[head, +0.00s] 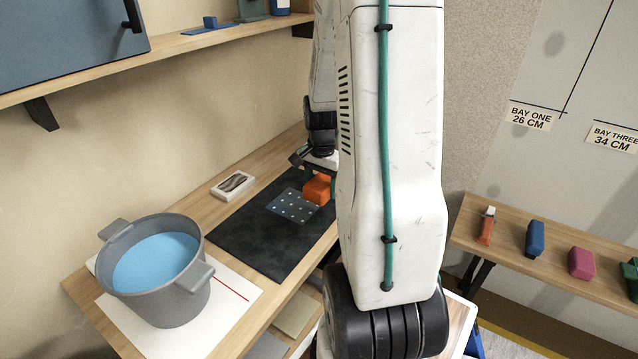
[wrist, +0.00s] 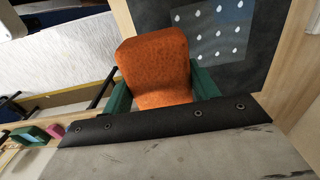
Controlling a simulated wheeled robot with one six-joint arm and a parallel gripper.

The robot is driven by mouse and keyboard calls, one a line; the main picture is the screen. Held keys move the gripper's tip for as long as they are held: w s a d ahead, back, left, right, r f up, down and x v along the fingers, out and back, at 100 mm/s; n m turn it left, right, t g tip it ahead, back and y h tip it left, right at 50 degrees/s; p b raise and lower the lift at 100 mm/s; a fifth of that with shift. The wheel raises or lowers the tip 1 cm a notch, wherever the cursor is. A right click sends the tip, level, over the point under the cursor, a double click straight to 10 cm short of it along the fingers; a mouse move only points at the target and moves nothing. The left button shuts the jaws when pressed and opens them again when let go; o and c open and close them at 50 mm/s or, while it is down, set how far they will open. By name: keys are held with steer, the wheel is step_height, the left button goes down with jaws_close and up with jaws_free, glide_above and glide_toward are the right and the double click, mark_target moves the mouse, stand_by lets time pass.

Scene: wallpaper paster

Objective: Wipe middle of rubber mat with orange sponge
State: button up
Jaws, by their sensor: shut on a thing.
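The orange sponge (head: 317,189) is held in my gripper (head: 312,172), which is shut on it. In the wrist view the sponge (wrist: 155,68) sits between the two green fingers of my gripper (wrist: 160,88). The dark rubber mat (head: 245,232) lies on the wooden bench. A dotted grey patch (head: 293,205) marks the mat's middle, and it also shows in the wrist view (wrist: 208,32). The sponge is at the patch's right edge in the head view. I cannot tell whether it touches the mat. My arm hides the mat's right part.
A grey pot (head: 160,268) of blue liquid stands on a white sheet (head: 228,303) at the bench's near left. A small white tray (head: 233,185) lies behind the mat. A right-hand shelf (head: 512,246) holds several coloured blocks. A wall shelf (head: 165,50) hangs above.

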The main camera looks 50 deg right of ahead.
mark_target(278, 199)
steer(key=shift+f, duration=3.25)
steer(key=shift+s+f, duration=0.1)
steer(key=shift+f, duration=1.15)
steer(key=shift+w, duration=0.2)
stand_by(0.6)
steer(key=shift+w+a, duration=0.15)
steer(key=shift+w, duration=1.65)
steer(key=shift+w, duration=0.1)
steer(key=shift+w+a, duration=0.2)
steer(key=shift+w, duration=2.3)
steer(key=shift+w+a, duration=0.2)
steer(key=shift+w, duration=2.3)
steer(key=shift+w+a, duration=0.1)
steer(key=shift+w, duration=0.9)
